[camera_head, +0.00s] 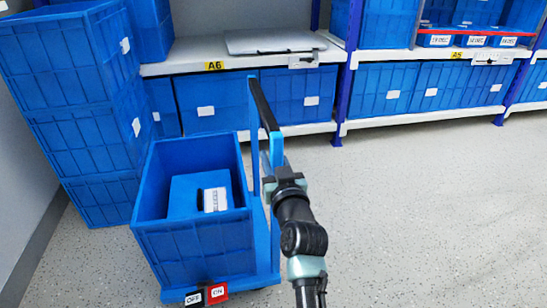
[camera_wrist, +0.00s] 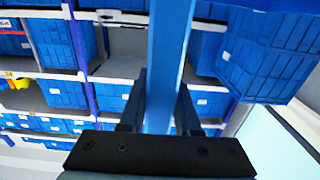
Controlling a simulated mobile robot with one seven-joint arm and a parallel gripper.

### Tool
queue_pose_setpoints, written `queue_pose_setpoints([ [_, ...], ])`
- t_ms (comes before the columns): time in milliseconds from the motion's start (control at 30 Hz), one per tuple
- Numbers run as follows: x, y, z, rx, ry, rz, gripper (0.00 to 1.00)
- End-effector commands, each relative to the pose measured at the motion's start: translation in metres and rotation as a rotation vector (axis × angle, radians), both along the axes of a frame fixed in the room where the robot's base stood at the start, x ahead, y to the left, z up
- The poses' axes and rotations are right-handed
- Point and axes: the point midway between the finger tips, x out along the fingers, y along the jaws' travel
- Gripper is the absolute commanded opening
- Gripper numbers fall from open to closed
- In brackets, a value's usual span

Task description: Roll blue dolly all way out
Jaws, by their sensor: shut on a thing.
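The blue dolly (camera_head: 262,262) stands on the floor at the centre left in the head view, with a blue crate (camera_head: 195,245) on its deck. Its upright handle frame (camera_head: 253,135) rises on the right side, topped by a black bar (camera_head: 263,105). My gripper (camera_head: 274,168) is at the near upright of the handle. In the wrist view, my gripper (camera_wrist: 162,95) is shut around the blue handle post (camera_wrist: 168,50), one finger on each side.
Stacked blue crates (camera_head: 85,110) stand close on the dolly's left, by the wall. A shelf (camera_head: 230,65) with blue bins is behind it. The grey floor (camera_head: 420,210) to the right is clear.

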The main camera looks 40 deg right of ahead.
Motion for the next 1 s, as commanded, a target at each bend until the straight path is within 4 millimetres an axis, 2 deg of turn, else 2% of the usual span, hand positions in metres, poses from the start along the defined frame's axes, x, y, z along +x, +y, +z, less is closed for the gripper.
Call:
queue_pose_setpoints([
  [33, -0.004, -0.006, 0.000, 0.001, 0.001, -0.013, 0.00],
  [67, -0.005, -0.006, 0.000, 0.001, 0.001, -0.013, 0.37],
  [200, -0.004, -0.006, 0.000, 0.000, 0.000, -0.012, 0.61],
  [567, -0.006, -0.001, 0.000, 0.000, 0.001, -0.007, 0.61],
  [767, -0.028, 0.012, 0.003, 0.001, 0.002, -0.008, 0.61],
  [1000, -0.066, 0.035, 0.002, 0.002, 0.003, -0.009, 0.61],
])
